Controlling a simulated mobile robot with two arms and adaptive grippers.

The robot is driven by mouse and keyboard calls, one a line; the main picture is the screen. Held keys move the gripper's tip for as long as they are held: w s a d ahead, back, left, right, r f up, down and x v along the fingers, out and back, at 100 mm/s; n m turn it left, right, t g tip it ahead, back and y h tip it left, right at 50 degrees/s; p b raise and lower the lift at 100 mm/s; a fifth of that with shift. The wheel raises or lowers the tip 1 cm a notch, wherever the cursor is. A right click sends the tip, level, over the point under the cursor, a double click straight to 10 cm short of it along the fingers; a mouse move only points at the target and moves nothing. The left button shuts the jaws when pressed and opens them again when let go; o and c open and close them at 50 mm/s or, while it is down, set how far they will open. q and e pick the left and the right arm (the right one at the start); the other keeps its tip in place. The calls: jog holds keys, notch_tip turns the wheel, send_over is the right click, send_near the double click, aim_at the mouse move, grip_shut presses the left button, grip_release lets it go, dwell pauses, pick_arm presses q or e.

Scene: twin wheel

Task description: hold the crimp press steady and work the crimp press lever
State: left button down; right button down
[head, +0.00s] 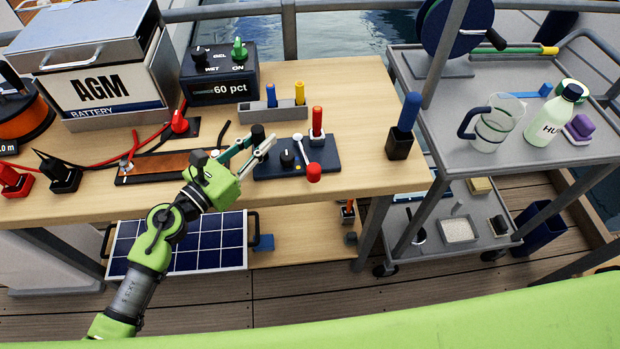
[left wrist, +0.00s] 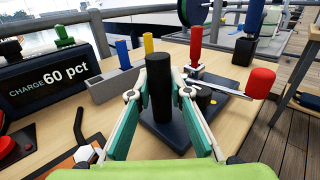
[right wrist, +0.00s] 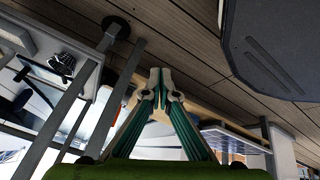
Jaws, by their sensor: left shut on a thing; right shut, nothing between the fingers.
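The crimp press (head: 325,160) has a dark blue base and lies on the wooden table; its base also shows in the left wrist view (left wrist: 166,140). A black post stands at its left end (left wrist: 156,85). Its pale lever (head: 303,153) ends in a red ball (head: 313,173), which hangs at the front edge of the base; the ball also shows in the left wrist view (left wrist: 261,83). My left gripper (head: 262,143) is shut on the black post, one finger on each side. My right gripper (right wrist: 160,82) is shut and empty, seen only in the right wrist view, away from the press.
A grey holder (head: 272,113) with blue and yellow handles stands behind the press. A red-handled tool (head: 317,119) stands upright at its back. A blue-handled tool in a black block (head: 399,146) is to the right. A grey cart (head: 455,160) stands beyond the table's right edge.

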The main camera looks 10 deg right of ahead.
pick_arm(q)
jog(key=shift+f, duration=0.2)
jog(key=shift+s, duration=0.1)
pick_arm(e)
jog(key=w+a+r+n+t+y, duration=0.25)
jog(key=w+r, duration=0.35)
jog(key=r, duration=0.3)
jog(key=w+a+r+n+t+y, duration=0.1)
jog(key=w+r+n+t, duration=0.1)
jog(key=w+r+n, duration=0.5)
jog(key=w+a+r+t+y, duration=0.1)
jog(key=w+a+r+t, duration=0.2)
jog(key=r, duration=0.8)
pick_arm(q)
jog(key=shift+f, duration=0.1)
pick_arm(e)
jog(key=a+r+n+y, duration=0.3)
jog(key=r+n, duration=0.1)
jog(key=r, duration=0.3)
jog(key=s+a+r+n+y, duration=0.1)
jog(key=a+r+n+y, duration=0.1)
jog(key=r, duration=0.6)
jog(key=s+a+r+n+g+y, duration=0.1)
jog(key=a+r+n+y, duration=0.2)
jog(key=r+n, duration=0.3)
notch_tip(320, 180, up, 2)
jog(key=shift+s+a+r+y, duration=0.25)
jog(key=shift+a+y, duration=0.1)
jog(key=shift+a, duration=0.5)
